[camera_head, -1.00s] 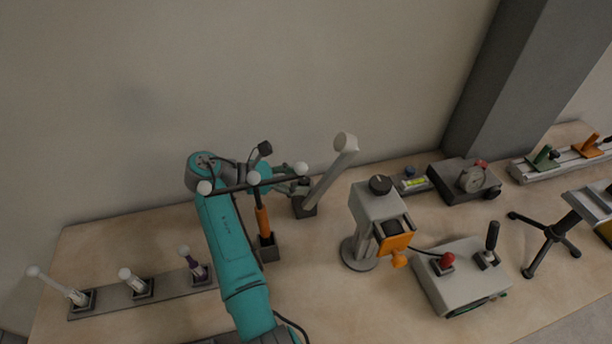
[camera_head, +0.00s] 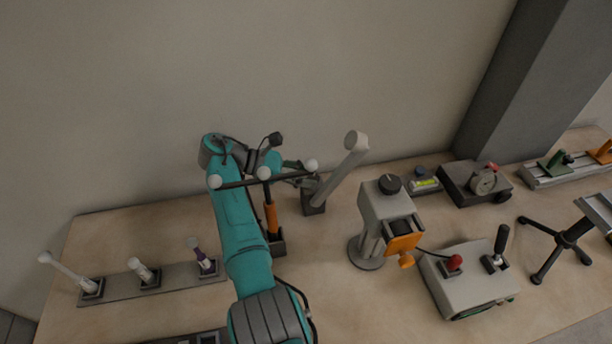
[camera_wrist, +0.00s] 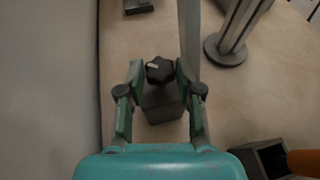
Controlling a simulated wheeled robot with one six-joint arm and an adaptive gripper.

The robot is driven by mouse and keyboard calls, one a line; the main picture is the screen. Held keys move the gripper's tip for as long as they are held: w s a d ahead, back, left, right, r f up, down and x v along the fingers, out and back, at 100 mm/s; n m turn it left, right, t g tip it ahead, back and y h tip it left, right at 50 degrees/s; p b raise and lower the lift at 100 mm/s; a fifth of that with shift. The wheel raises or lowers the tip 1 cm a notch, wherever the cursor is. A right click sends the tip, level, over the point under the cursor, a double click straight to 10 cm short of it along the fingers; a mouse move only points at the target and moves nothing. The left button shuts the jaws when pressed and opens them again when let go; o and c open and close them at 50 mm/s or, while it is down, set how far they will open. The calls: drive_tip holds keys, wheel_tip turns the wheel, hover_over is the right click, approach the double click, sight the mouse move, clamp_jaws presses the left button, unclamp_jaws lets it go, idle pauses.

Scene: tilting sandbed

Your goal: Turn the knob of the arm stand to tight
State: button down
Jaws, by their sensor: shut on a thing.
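The arm stand has a pale slanted arm (camera_head: 343,170) rising from a dark block (camera_head: 313,204). In the wrist view its dark block (camera_wrist: 162,104) and grey post (camera_wrist: 190,35) show. Its knob (camera_wrist: 159,70) is black and lobed, with a pale mark pointing left. My gripper (camera_wrist: 160,74) is shut on the knob, one green fingertip on each side. In the head view the knob and fingertips are mostly hidden behind the bar with white balls and my arm.
An orange-handled stick (camera_head: 271,216) with a white-balled crossbar (camera_head: 264,173) stands close in front of my wrist. A grey column device (camera_head: 384,215) stands to the right. Several short pegs (camera_head: 144,270) stand at the left. The wall is close behind.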

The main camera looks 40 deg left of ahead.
drive_tip(key=shift+m+g+h, duration=0.3)
drive_tip(key=shift+m+g, duration=0.2)
drive_tip(key=c, duration=0.8)
unclamp_jaws()
drive_tip(key=shift+f+n+t+y, duration=0.1)
drive_tip(key=shift+n+t+y, duration=0.3)
drive_tip(key=shift+n+t, duration=0.2)
drive_tip(key=shift+s+n+t+y, duration=0.1)
drive_tip(key=shift+n+t+y, duration=0.2)
drive_tip(key=shift+n+t, duration=0.1)
drive_tip(key=shift+d+n, duration=0.1)
drive_tip(key=shift+n, duration=0.2)
drive_tip(key=shift+s+t+y, duration=0.1)
drive_tip(key=shift+t+y, duration=0.3)
drive_tip(key=shift+n, duration=0.3)
